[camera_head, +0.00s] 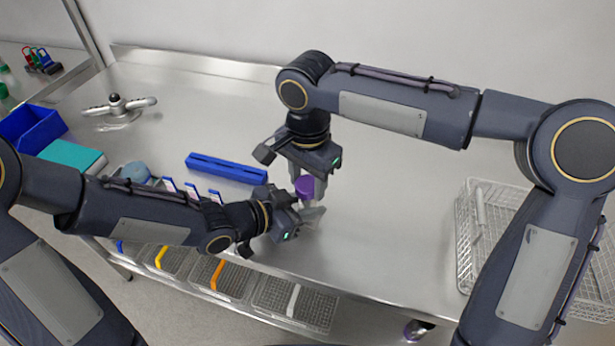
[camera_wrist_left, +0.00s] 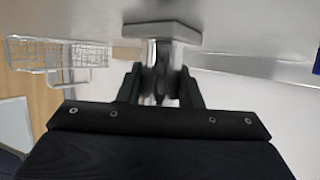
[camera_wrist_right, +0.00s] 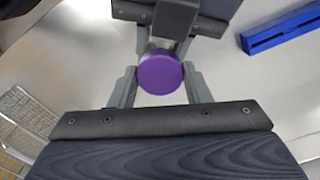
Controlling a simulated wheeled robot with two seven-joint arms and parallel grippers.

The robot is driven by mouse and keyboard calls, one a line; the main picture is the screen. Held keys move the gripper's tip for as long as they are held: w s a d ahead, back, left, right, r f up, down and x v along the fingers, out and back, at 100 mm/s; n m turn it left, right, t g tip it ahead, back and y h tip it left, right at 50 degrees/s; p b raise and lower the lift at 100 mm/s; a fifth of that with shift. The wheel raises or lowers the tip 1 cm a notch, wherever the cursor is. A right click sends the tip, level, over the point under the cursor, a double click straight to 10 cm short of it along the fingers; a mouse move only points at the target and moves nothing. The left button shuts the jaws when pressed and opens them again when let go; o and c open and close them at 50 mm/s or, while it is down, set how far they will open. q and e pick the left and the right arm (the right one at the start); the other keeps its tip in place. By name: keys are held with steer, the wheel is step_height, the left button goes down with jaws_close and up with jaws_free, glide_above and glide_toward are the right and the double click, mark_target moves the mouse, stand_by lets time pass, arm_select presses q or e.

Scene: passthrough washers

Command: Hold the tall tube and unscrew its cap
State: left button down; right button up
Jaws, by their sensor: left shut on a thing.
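The tall tube shows mainly by its round purple cap (camera_head: 304,187); its body is mostly hidden by my grippers. My left gripper (camera_head: 309,214) comes in from the left, low over the table, and is shut on the tube below the cap. In the left wrist view my left gripper's dark fingers (camera_wrist_left: 161,85) are close together. My right gripper (camera_head: 307,184) points down from above at the cap. In the right wrist view the cap (camera_wrist_right: 161,74) lies between my right gripper's fingers (camera_wrist_right: 161,88), which are spread on either side of it with narrow gaps.
A blue bar-shaped rack (camera_head: 226,168) lies behind and left of the grippers. A wire basket (camera_head: 482,225) stands at the right, near my right arm. A blue bin (camera_head: 32,128) and a teal box (camera_head: 72,157) are at the left. The back middle of the metal table (camera_head: 215,105) is clear.

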steer(key=c, duration=0.5)
steer(key=n, duration=2.9)
steer(key=shift+r, duration=0.1)
steer(key=n, duration=0.7)
steer(key=shift+n, duration=0.3)
steer(key=n, duration=1.2)
steer(key=shift+n, duration=0.4)
steer(key=n, duration=0.6)
steer(key=shift+n, duration=0.4)
